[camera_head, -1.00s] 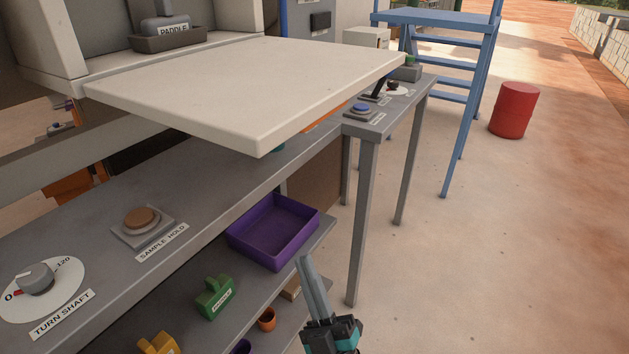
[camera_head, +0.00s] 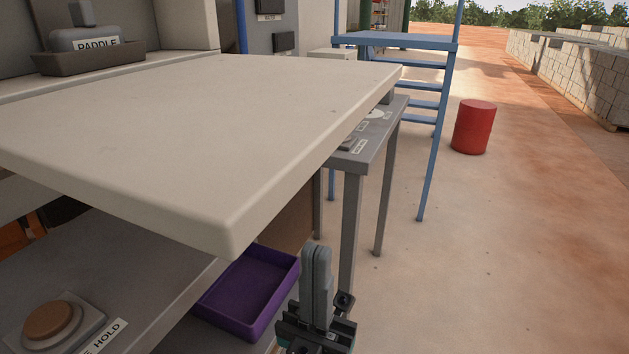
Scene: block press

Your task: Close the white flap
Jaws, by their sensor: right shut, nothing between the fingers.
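The white flap (camera_head: 210,130) is a thick pale slab that stands out level from the machine, hinged along its back left edge. Its near corner points toward me. My right gripper (camera_head: 316,252) is upright, shut and empty, below and to the right of the flap's near corner, apart from it in the picture. My left gripper is not in view.
A purple tray (camera_head: 250,290) lies under the flap, left of my right gripper. A grey side table (camera_head: 362,160) stands behind it, with blue steps (camera_head: 395,42) and a red barrel (camera_head: 473,127) beyond. A brown button (camera_head: 52,320) is at lower left. Floor to the right is clear.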

